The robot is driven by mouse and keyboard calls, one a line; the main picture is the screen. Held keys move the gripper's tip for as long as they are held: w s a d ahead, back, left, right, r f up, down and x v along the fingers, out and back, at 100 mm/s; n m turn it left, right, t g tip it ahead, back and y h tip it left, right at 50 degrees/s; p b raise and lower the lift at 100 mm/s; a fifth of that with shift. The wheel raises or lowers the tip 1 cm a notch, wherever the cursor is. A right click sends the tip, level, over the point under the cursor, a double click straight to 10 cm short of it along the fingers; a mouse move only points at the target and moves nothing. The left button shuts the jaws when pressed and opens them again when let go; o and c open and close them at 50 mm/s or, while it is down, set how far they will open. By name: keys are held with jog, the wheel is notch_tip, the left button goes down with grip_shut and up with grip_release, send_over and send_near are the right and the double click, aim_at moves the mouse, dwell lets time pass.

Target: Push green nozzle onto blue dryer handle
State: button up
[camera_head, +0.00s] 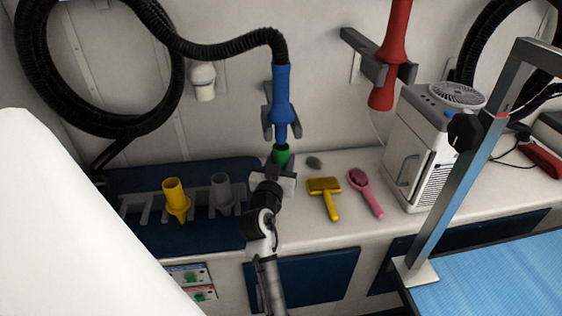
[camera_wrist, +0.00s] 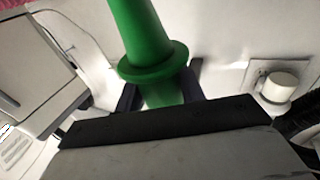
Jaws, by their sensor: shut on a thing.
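The green nozzle (camera_head: 281,152) is held in my gripper (camera_head: 274,172) just below the blue dryer handle (camera_head: 282,95). The handle hangs on a grey wall bracket, its narrow end pointing down at the nozzle. In the head view the nozzle's top is close under the handle's tip; I cannot tell whether they touch. In the wrist view the green nozzle (camera_wrist: 146,35) rises between the two dark fingers of my gripper (camera_wrist: 160,92), with its flange above them. The blue handle is not visible in the wrist view.
A rack (camera_head: 140,208) with a yellow nozzle (camera_head: 176,198) and grey nozzle (camera_head: 222,193) stands left. A yellow brush (camera_head: 325,192) and pink brush (camera_head: 364,190) lie right on the counter. A red dryer (camera_head: 394,50) hangs right, above a white machine (camera_head: 420,150).

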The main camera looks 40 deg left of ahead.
aim_at(279, 156)
jog(key=shift+r, duration=0.2)
dwell(0.6)
jog(key=shift+r+p, duration=0.5)
jog(key=shift+r, duration=0.15)
jog(key=shift+r, duration=0.2)
dwell(0.4)
jog(key=shift+r+p, duration=0.45)
jog(key=shift+r, duration=0.2)
jog(key=shift+r+p, duration=0.5)
jog(key=shift+r, duration=0.3)
dwell(0.4)
jog(key=o, duration=1.3)
jog(key=shift+o, duration=0.2)
